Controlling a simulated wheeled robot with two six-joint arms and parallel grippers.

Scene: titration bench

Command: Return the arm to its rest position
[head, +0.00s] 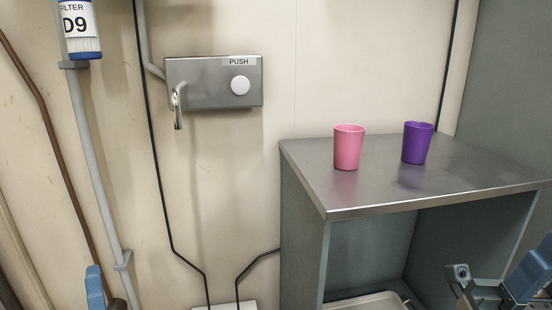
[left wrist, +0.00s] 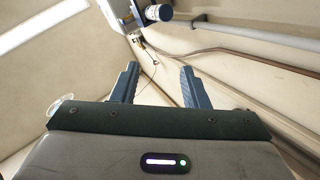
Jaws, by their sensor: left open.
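My left gripper (left wrist: 158,78) is open in the left wrist view, with two dark blue fingers apart and nothing between them. Past the fingers are the pale wall and a brown pipe. In the head view, only a blue part of my left gripper (head: 95,288) shows at the bottom left edge, in front of the wall pipes. Part of my right arm, grey and blue, shows at the bottom right edge of the head view, in front of the cabinet. The state of its jaws cannot be made out.
A pink cup (head: 348,148) and a purple cup (head: 417,143) stand upright on a metal-topped cabinet (head: 400,202). A tray (head: 365,302) lies in its open bay. A metal dispenser box (head: 205,82) marked PUSH and a filter cartridge (head: 80,28) are on the wall.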

